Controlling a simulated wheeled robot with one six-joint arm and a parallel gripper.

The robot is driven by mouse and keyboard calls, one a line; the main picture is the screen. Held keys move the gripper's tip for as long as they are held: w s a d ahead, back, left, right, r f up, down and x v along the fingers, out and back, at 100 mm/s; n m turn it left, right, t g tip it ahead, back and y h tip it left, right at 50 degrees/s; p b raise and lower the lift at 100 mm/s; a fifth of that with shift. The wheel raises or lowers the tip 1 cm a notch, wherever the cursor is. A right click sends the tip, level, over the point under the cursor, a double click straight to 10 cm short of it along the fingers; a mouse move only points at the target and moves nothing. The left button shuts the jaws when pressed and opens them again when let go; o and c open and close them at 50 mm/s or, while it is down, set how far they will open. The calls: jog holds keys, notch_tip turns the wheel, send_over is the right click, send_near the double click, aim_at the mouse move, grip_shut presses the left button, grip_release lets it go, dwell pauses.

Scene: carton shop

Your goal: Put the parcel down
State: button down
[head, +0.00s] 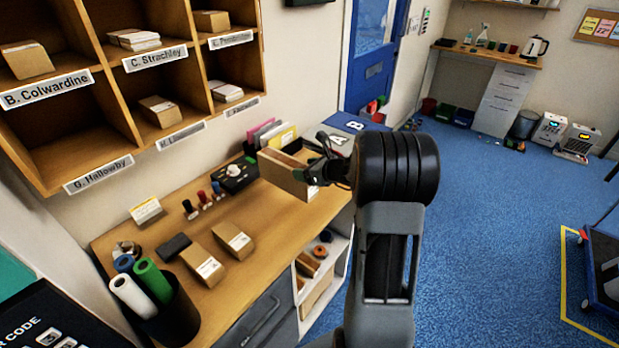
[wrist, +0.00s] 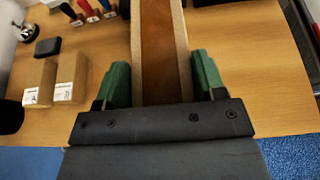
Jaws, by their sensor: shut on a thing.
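My gripper (head: 318,172) is shut on a brown cardboard parcel (head: 284,174) at the right end of the wooden desk in the head view. In the wrist view the green fingers press on both long sides of the parcel (wrist: 166,42), which has pale edges and a darker brown middle. It runs away from the gripper over the desk top. I cannot tell whether its underside touches the desk (head: 190,225) or hangs just above it. Part of the parcel is hidden behind my fingers and wrist.
Two smaller labelled cartons (head: 203,267) (head: 233,240), a dark block (head: 174,246) and several stamps (head: 203,200) are on the desk. Colourful folders (head: 272,134) stand behind the parcel. Labelled pigeonholes (head: 110,110) hang above. Bare desk lies in front of the parcel.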

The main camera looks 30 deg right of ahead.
jog(key=shift+w+d+f, duration=0.35)
jog(key=shift+d+f, duration=0.15)
jog(key=shift+f, duration=0.1)
jog(key=shift+w+d+f, duration=0.35)
jog(key=shift+d+f, duration=0.1)
jog(key=shift+f, duration=0.15)
jog(key=f, duration=0.1)
jog(key=f+p, duration=0.1)
jog(key=shift+w+d+f, duration=0.15)
jog(key=shift+d+f, duration=0.05)
jog(key=shift+f, duration=0.1)
jog(key=shift+f+p, duration=0.3)
jog(key=shift+f, duration=0.25)
jog(key=shift+c, duration=1)
grip_release()
jog(key=shift+f, duration=0.1)
